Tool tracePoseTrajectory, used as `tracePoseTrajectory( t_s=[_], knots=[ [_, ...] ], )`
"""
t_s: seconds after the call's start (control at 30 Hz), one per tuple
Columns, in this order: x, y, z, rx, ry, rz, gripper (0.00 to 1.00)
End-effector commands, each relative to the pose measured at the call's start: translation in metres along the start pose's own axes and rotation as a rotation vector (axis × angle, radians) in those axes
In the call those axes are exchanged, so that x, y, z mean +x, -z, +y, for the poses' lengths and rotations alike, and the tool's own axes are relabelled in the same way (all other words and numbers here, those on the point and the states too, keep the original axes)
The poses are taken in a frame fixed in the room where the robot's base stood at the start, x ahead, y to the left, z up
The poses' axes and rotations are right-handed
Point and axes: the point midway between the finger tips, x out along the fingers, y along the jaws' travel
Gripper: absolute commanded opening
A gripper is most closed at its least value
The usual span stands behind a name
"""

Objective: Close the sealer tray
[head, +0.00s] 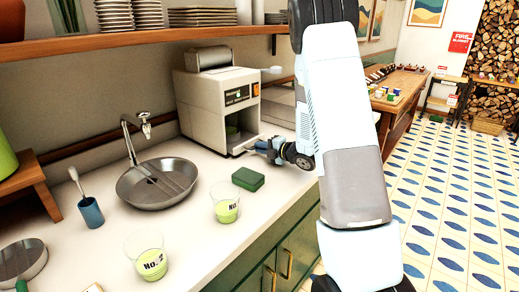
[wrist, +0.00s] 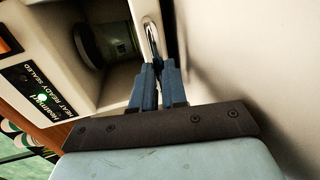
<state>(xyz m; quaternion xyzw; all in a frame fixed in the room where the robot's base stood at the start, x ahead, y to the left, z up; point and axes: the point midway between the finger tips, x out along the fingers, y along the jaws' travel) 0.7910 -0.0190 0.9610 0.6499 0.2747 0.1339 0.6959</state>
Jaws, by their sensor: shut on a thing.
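The sealer (head: 212,108) is a cream box machine on the counter with an open front bay. Its tray (head: 238,152) shows only as a low edge at the bay's mouth. A cup (head: 232,131) stands inside the bay, and it also shows in the wrist view (wrist: 117,38). My gripper (head: 252,147) is at the bay's front right. In the wrist view my gripper (wrist: 157,70) has its blue fingers shut on the tray's metal handle (wrist: 151,38). The fingers hide part of the handle. How far out the tray sits is hard to tell.
A green sponge (head: 248,180) and two labelled cups with green contents (head: 226,205) (head: 152,262) stand on the counter (head: 190,225). A round sink (head: 157,184) is at left. The sealer's panel (wrist: 35,92) shows a green light. A shelf (head: 140,42) with plates hangs above.

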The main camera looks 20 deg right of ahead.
Motion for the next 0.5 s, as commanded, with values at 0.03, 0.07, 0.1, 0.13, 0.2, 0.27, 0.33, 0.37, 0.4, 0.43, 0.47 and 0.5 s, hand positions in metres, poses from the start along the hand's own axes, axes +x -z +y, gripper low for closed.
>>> tracePoseTrajectory(
  t_s=[0.03,0.07,0.1,0.13,0.2,0.27,0.33,0.37,0.4,0.43,0.47,0.5],
  knots=[
    [0.0,0.0,-0.003,0.002,0.006,0.0,0.0],
    [0.0,0.0,-0.003,0.002,0.006,0.0,0.0],
    [0.001,0.0,-0.003,0.002,0.006,0.0,0.0],
    [0.003,0.0,-0.002,0.002,0.006,0.0,0.0],
    [0.01,0.0,-0.001,0.003,0.005,0.0,0.0],
    [0.015,0.0,0.0,0.003,0.006,-0.001,0.0],
    [0.015,0.0,0.0,0.003,0.007,-0.001,0.0],
    [0.015,0.0,0.0,0.003,0.007,-0.001,0.0],
    [0.015,0.0,0.0,0.003,0.007,-0.001,0.0],
    [0.015,0.0,0.0,0.003,0.007,0.0,0.0],
    [0.015,0.0,0.0,0.003,0.006,0.0,0.0],
    [0.015,0.0,0.0,0.003,0.006,0.0,0.14]
  ],
)
